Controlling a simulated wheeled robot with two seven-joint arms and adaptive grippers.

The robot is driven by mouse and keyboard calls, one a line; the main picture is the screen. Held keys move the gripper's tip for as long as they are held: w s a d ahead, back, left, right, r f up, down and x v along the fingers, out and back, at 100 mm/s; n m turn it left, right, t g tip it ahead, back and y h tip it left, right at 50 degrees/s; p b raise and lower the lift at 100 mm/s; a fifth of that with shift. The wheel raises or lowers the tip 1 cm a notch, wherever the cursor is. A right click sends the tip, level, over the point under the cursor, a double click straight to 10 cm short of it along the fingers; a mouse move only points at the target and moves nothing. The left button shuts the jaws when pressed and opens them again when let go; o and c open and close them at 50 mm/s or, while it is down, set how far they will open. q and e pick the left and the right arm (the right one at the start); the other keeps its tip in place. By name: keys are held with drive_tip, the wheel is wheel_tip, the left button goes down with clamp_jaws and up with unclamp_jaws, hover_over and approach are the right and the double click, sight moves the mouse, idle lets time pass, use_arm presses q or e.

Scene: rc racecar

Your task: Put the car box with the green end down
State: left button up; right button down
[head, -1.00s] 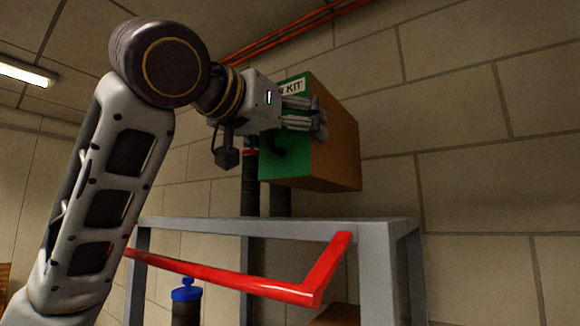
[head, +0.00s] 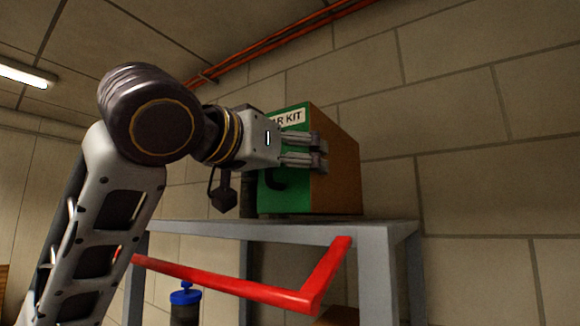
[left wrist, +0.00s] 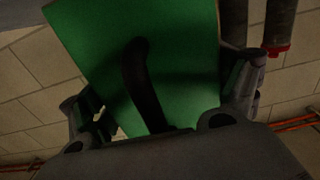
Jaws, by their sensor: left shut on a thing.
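The car box (head: 335,165) has a green end with a white label reading "AR KIT" and a dark handle, and a brown side. It stands upright at the grey shelf's top (head: 300,228); its lower edge appears at or just above the surface, and I cannot tell if it touches. The green end faces sideways toward my left arm. My left gripper (head: 318,155) is shut on the box at its green end. In the left wrist view the green end (left wrist: 185,60) and its dark handle fill the space between the fingers. My right gripper is not in view.
A red bar (head: 235,285) runs along the front of the shelf frame. A blue-topped canister (head: 186,297) stands below the shelf top. A brick wall (head: 470,130) is close behind the box.

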use_arm(q)
drive_tip(key=shift+f, duration=0.65)
drive_tip(key=o, duration=0.9)
drive_tip(key=shift+o, duration=0.2)
drive_tip(key=shift+s+a+b, duration=0.3)
drive_tip(key=shift+s+a, duration=0.1)
drive_tip(key=shift+s, duration=0.2)
drive_tip(key=b+v, duration=0.3)
drive_tip(key=v, duration=0.7)
drive_tip(key=shift+s+a, duration=0.2)
drive_tip(key=shift+s, duration=0.1)
